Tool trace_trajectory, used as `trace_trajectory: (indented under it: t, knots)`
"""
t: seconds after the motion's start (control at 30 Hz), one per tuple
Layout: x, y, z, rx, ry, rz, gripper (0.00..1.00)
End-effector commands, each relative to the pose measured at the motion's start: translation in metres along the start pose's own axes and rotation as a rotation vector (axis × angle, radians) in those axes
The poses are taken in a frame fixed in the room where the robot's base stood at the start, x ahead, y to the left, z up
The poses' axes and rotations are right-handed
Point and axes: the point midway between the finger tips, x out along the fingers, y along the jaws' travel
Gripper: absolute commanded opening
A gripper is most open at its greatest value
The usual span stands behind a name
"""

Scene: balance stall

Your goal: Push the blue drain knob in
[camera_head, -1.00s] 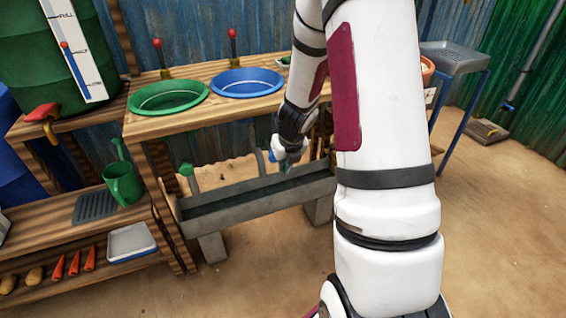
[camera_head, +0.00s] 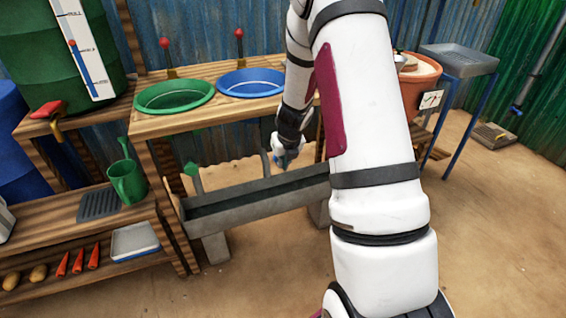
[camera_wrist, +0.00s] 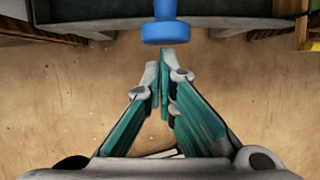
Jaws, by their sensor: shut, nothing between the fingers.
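The blue drain knob (camera_wrist: 165,22) shows at the top middle of the wrist view, a round knob with a wider flange at its lower end. My gripper (camera_wrist: 162,60) is shut and empty, its fingertips pointing at the knob. In the picture the tips lie just below the knob's flange; I cannot tell if they touch. In the head view my gripper (camera_head: 288,163) is over the grey trough (camera_head: 230,212), below the blue basin (camera_head: 252,83), and my arm hides part of the area. The blue knob cannot be made out clearly there.
A green basin (camera_head: 174,96) sits left of the blue one in the wooden counter. A terracotta pot (camera_head: 419,85) is right of my arm.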

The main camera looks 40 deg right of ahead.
Motion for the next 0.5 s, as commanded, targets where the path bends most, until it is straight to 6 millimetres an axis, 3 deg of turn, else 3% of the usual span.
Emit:
trace_trajectory:
  t: [0.3, 0.5]
  knots:
    - [0.012, 0.001, 0.036, -0.002, -0.001, -0.001, 0.00]
    - [0.018, 0.002, 0.047, -0.002, -0.002, -0.001, 0.00]
